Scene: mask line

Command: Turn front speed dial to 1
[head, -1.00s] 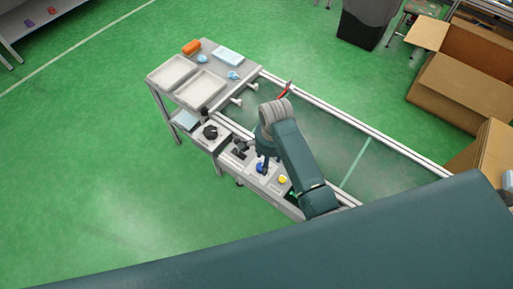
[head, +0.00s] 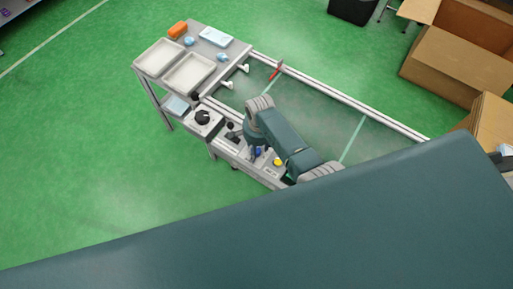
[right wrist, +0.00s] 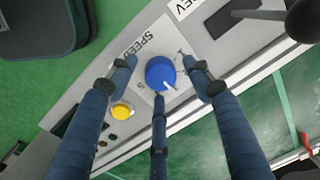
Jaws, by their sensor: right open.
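The front speed dial is a round blue knob (right wrist: 160,73) with a white pointer line, on a pale panel plate marked SPEED, in the right wrist view. Its pointer aims toward the lower right of that picture; the small scale marks are hard to read. In the head view the dial (head: 257,152) is partly hidden under my right arm. My right gripper (right wrist: 158,82) is open over the dial, its fingers spread to the left, right and below it in the wrist view. I cannot tell whether any finger touches it. My left gripper is not in view.
A yellow button (right wrist: 122,110) sits beside the dial. A black knob (head: 203,117) on a white box and a dark lever (head: 232,127) stand along the same panel. Two pale trays (head: 190,73) are on the cart end.

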